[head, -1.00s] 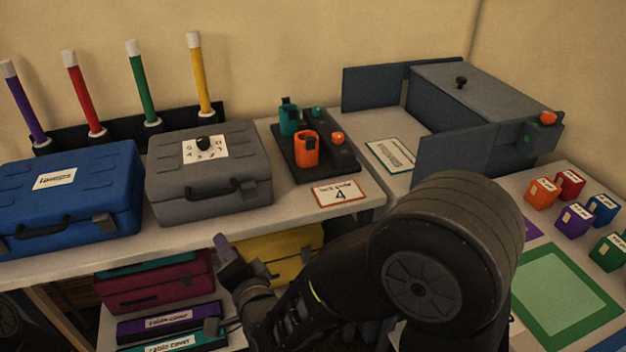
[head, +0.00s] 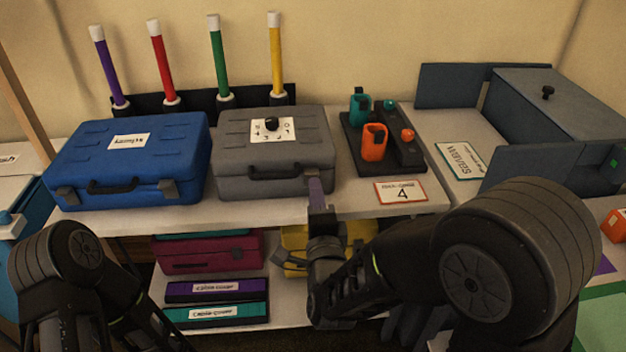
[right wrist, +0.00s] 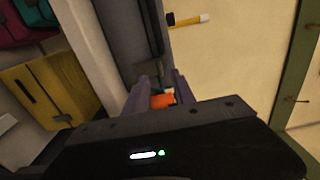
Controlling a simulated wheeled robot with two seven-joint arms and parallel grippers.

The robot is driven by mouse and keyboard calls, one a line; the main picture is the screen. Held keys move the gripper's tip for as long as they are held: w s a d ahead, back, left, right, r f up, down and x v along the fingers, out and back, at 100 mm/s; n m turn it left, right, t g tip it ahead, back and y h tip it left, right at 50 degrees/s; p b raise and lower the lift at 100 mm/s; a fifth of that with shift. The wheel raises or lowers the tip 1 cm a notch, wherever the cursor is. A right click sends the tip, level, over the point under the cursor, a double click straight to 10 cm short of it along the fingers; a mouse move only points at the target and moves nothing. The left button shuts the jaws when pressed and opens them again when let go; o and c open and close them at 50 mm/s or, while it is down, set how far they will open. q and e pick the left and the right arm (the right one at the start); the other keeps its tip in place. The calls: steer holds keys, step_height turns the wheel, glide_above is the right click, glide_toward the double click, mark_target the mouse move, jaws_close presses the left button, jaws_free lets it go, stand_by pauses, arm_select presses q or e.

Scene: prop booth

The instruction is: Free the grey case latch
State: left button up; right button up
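The grey case (head: 235,150) stands shut on the bench, with a numbered dial (head: 271,124) on its lid and a handle on its front. Its latch, at the right of the front face, is mostly hidden behind my gripper in the head view. In the right wrist view a dark latch-like piece (right wrist: 148,70) shows on the grey case just beyond the fingertips. My right gripper (head: 316,183) is at this corner, its purple-grey fingers apart with nothing gripped; I cannot tell whether they touch the latch. My left arm shows at lower left, its gripper out of view.
A blue case (head: 125,165) stands left of the grey one. Coloured rods stand behind. A yellow case (head: 296,250) is on the shelf below.

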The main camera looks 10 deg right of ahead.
mark_target(312, 176)
steer(key=w, duration=0.5)
jaws_close()
stand_by(0.6)
